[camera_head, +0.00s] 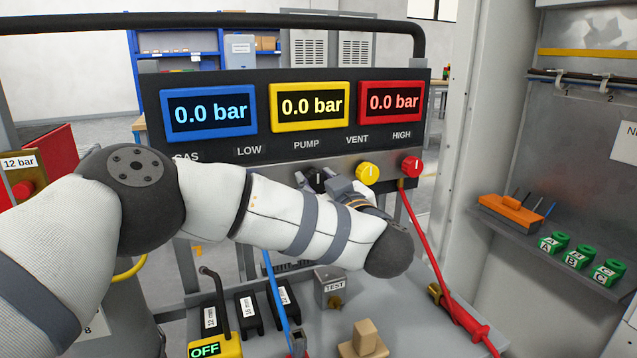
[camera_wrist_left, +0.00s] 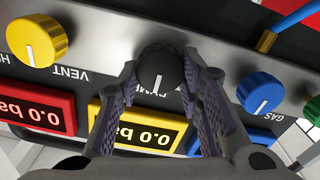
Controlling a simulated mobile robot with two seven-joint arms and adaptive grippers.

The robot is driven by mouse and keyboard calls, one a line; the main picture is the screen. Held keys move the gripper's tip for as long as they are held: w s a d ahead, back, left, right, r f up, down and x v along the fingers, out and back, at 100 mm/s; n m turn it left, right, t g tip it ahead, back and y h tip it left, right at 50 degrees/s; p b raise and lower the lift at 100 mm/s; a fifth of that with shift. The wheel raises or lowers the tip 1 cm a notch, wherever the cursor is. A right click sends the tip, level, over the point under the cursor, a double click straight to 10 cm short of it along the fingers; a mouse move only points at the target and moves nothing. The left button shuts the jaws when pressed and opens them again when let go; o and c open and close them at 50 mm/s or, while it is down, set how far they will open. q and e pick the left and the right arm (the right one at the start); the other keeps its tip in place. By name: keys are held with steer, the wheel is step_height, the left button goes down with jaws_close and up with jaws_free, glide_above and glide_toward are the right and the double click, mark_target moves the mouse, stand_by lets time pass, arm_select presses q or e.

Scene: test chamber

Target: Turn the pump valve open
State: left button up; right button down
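The pump valve is a black round knob (camera_wrist_left: 160,72) with a white pointer line, beside the PUMP label on the panel. In the head view only part of the knob (camera_head: 318,180) shows behind my left arm. My left gripper (camera_wrist_left: 159,62) has one finger on each side of the knob, and both fingertips appear to touch its sides. My right gripper is not in view.
A yellow knob (camera_head: 367,173) and a red knob (camera_head: 412,166) sit right of the pump valve. A blue knob (camera_wrist_left: 260,93) is on its other side. Three displays above read 0.0 bar. A red hose (camera_head: 428,245) and a blue hose (camera_head: 275,295) hang below.

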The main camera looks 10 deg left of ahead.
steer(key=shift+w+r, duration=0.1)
arm_select(q)
steer(key=shift+r+n+p, duration=0.2)
steer(key=shift+n+p, duration=0.5)
steer(key=shift+n, duration=0.5)
steer(key=n+p, duration=0.1)
steer(key=n, duration=0.1)
steer(key=shift+f+n, duration=0.1)
steer(key=shift+n, duration=0.3)
steer(key=n, duration=0.2)
steer(key=shift+s+n, duration=0.1)
steer(key=shift+n, duration=0.2)
steer(key=n, duration=0.3)
steer(key=n+p, duration=0.1)
steer(key=n, duration=0.1)
steer(key=shift+a+f, duration=0.1)
steer(key=shift+f, duration=0.15)
steer(key=shift+f+n, duration=0.1)
steer(key=shift+n, duration=2.4)
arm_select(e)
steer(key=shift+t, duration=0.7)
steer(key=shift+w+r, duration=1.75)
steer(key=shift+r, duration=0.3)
arm_select(q)
steer(key=o, duration=1.2)
steer(key=shift+c, duration=0.2)
